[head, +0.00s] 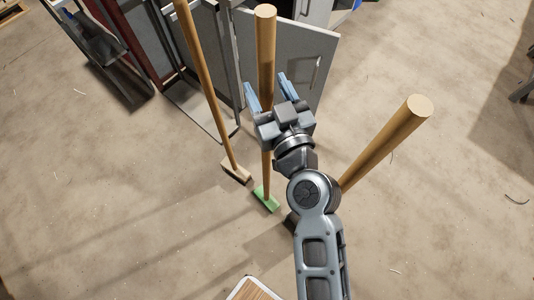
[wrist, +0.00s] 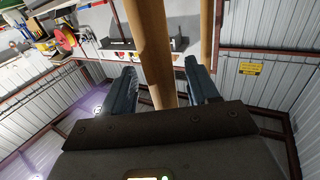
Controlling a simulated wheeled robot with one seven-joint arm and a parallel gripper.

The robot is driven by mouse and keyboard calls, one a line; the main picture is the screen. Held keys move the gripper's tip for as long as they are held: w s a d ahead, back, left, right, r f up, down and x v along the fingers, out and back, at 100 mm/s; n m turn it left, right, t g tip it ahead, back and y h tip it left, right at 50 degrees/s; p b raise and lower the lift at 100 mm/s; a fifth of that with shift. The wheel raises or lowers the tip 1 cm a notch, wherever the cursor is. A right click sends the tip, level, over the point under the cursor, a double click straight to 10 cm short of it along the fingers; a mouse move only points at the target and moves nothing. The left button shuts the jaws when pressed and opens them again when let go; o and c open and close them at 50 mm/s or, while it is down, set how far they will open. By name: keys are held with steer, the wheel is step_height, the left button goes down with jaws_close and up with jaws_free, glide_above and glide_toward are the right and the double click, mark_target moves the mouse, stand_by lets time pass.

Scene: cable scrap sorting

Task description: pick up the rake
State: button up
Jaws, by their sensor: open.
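Three long wooden handles stand on the floor, and I cannot tell for sure which one is the rake. The middle handle (head: 266,50) rises from a green head (head: 266,199). My gripper (head: 267,84) is open, and this handle passes between its fingers in both views. In the wrist view the handle (wrist: 152,45) runs up between the two blue-grey fingers, with no clear contact. The left handle (head: 205,80) ends in a beige block head (head: 236,173). The right handle (head: 385,145) leans toward the right, and its lower end is hidden behind my arm.
A grey cabinet with an open door (head: 300,60) stands behind the handles. A dark cart (head: 100,45) is at the upper left. A wooden-topped edge (head: 252,290) shows at the bottom. Another handle (wrist: 206,30) shows right of centre in the wrist view. The floor at right is mostly clear.

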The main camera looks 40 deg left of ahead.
steer(key=shift+w+a, duration=0.25)
steer(key=shift+a, duration=0.15)
jaws_close()
steer(key=shift+r, duration=0.15)
stand_by(0.4)
